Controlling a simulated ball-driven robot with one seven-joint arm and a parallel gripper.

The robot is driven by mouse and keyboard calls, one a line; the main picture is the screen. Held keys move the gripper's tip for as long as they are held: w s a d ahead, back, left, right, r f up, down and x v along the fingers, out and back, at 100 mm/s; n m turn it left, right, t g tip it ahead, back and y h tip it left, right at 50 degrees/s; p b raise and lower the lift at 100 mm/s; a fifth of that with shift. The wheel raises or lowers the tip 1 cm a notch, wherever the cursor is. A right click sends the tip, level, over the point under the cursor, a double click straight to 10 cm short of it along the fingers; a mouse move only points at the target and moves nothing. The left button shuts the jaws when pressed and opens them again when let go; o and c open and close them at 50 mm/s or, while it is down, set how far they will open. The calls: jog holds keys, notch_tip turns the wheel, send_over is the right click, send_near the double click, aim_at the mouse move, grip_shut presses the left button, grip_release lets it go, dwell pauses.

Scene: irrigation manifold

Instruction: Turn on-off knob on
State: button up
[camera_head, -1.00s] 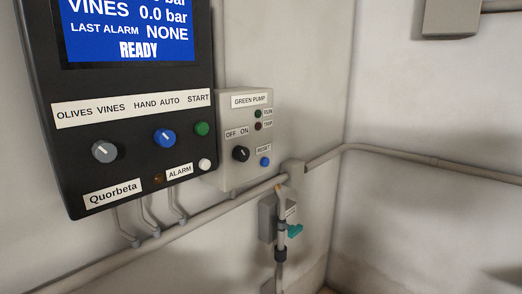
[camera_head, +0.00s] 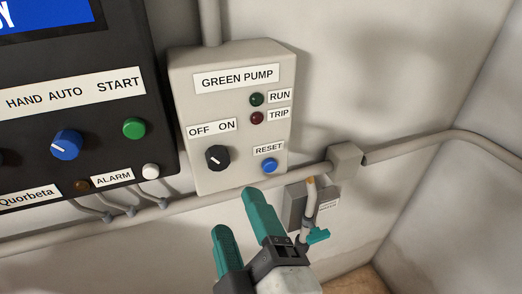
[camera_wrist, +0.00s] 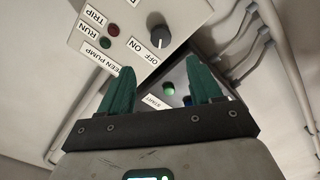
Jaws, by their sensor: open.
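The on-off knob (camera_head: 217,157) is a round black knob with a small white mark, under the OFF and ON labels on the beige GREEN PUMP box (camera_head: 238,120). Its mark seems to point toward the OFF side. My gripper (camera_head: 242,211) has two teal fingers, apart and empty, below the box in the head view. It is not touching the knob. In the wrist view the knob (camera_wrist: 159,36) shows upside down, beyond the gap between the open fingertips (camera_wrist: 159,65).
A blue RESET button (camera_head: 270,166) and dark RUN (camera_head: 256,99) and TRIP (camera_head: 256,118) lamps share the box. A black control panel (camera_head: 130,60) adjoins on the left.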

aim_at(218, 163)
jog(key=b+x, duration=0.5)
jog(key=x, duration=0.5)
jog(key=shift+f+b, duration=0.1)
jog(key=shift+b, duration=0.3)
jog(key=shift+w+a, duration=0.15)
jog(key=shift+w, duration=0.3)
jog(key=shift+c, duration=0.4)
jog(key=c, duration=1)
jog(key=shift+o, duration=0.2)
